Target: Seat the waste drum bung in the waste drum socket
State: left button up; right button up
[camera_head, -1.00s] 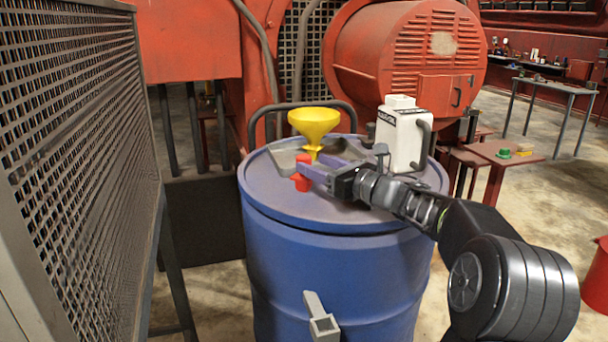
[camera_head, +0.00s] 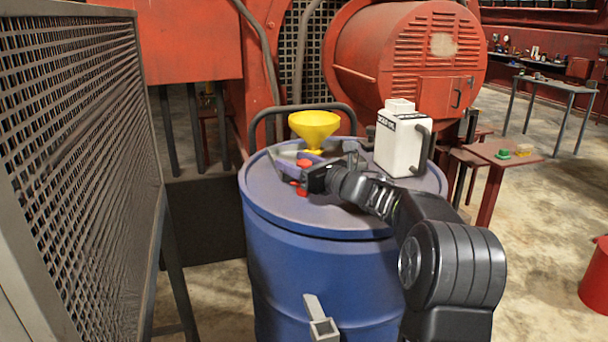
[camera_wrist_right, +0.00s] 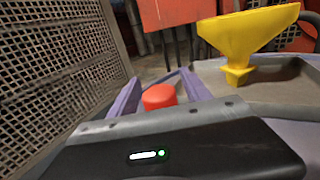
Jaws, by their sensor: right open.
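The red bung (camera_head: 303,163) stands on top of the blue waste drum (camera_head: 330,270), toward the left of the lid. My right gripper (camera_head: 290,162) is low over the lid with its purple fingers apart around the bung. A finger hides part of the bung in the head view. In the right wrist view the bung (camera_wrist_right: 159,96) shows between the two open fingers (camera_wrist_right: 160,80), with a gap on each side. My left gripper is not in view.
A yellow funnel (camera_head: 314,128) stands in a grey tray (camera_wrist_right: 275,90) just behind the bung. A white jug (camera_head: 402,140) stands at the lid's right. A mesh guard (camera_head: 75,150) is close on the left. The front of the lid is clear.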

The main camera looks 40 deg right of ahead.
jog(key=shift+w, duration=0.1)
jog(key=shift+c, duration=0.5)
grip_shut()
dwell(0.4)
